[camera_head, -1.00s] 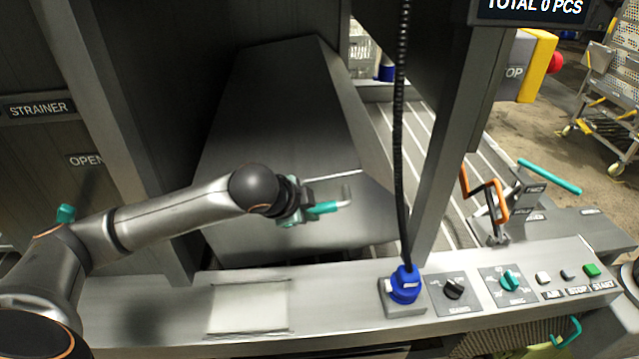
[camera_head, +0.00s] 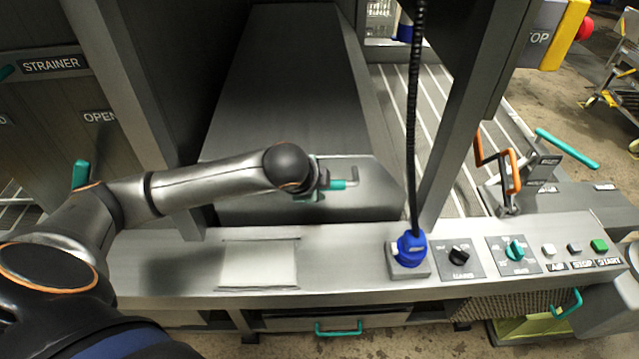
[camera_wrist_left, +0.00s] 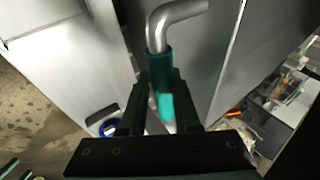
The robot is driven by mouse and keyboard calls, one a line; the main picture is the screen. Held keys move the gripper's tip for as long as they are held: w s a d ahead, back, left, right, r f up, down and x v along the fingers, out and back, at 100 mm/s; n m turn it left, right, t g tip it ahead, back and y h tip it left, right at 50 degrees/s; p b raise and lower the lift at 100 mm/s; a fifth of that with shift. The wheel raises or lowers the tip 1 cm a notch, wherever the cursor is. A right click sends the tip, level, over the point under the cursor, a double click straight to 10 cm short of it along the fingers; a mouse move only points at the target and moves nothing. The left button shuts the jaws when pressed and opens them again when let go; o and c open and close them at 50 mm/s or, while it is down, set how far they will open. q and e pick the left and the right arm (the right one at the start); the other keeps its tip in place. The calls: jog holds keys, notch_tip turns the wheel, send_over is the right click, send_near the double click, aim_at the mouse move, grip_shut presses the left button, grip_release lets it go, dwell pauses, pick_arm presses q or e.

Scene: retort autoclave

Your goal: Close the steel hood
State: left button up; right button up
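The steel hood (camera_head: 285,100) is a large dark grey metal cover in the middle of the head view, its front edge low and just behind the counter. Its handle (camera_head: 345,184) is a bent steel rod with a teal sleeve. My left gripper (camera_head: 322,186) is at this handle. In the left wrist view the teal sleeve of the handle (camera_wrist_left: 160,85) lies between the two fingers of my left gripper (camera_wrist_left: 160,95), which look closed around it. The sleeve's lower end is partly hidden by the gripper. My right gripper is in neither view.
A counter (camera_head: 340,265) runs along the front, with a blue plug (camera_head: 409,250) on a black hanging cable, knobs and buttons. A post (camera_head: 480,120) stands right of the hood. An orange lever (camera_head: 513,170) and a teal-handled lever (camera_head: 567,148) stand farther right.

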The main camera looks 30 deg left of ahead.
pick_arm(q)
jog(key=o, duration=0.3)
jog(key=shift+f, duration=0.1)
jog(key=shift+o, duration=0.2)
jog(key=shift+r, duration=0.25)
jog(key=v, duration=1.2)
jog(key=shift+s+r, duration=0.1)
